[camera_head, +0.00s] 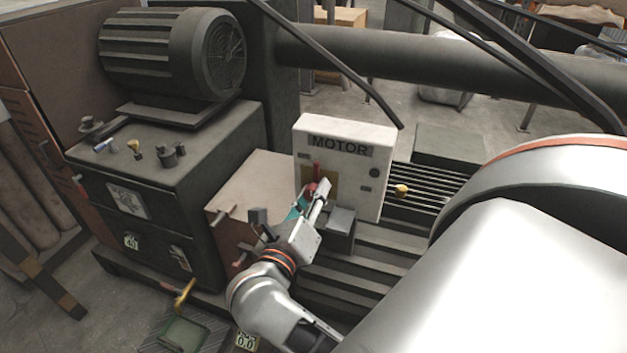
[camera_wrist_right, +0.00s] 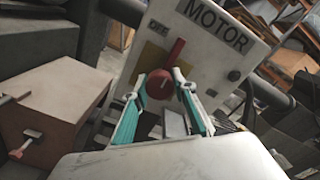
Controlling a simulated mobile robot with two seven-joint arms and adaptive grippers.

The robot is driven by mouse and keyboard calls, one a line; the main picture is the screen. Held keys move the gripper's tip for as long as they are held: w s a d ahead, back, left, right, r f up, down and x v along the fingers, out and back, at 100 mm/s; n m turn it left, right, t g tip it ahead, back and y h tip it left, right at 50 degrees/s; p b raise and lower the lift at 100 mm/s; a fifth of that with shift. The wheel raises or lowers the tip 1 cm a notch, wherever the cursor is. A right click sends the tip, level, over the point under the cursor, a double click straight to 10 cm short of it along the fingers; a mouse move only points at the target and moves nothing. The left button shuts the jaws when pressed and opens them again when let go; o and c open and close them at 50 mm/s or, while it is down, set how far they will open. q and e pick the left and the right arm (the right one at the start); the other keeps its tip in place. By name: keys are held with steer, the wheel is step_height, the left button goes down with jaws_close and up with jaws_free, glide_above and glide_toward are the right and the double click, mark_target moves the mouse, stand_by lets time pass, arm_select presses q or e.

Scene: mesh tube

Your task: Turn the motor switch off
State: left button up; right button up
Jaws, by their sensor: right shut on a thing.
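The motor panel (camera_head: 344,150) is a pale upright box labelled MOTOR, standing on the machine bed in the head view. Its red switch (camera_wrist_right: 163,82) has a round knob and a lever pointing up and slightly right in the right wrist view, over a yellow plate (camera_wrist_right: 153,58). My right gripper (camera_head: 313,190) is at the panel's front, and its teal-padded fingers (camera_wrist_right: 160,90) are shut on the red switch from both sides. In the head view the gripper partly hides the knob. My left gripper is not in view.
A large dark electric motor (camera_head: 172,52) sits on a dark cabinet (camera_head: 150,185) at the left. A brown box (camera_head: 247,190) stands just left of the panel. A thick pipe (camera_head: 430,62) runs behind it. A small yellow knob (camera_head: 401,190) is right of the panel.

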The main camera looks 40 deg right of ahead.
steer(key=o, duration=1.1)
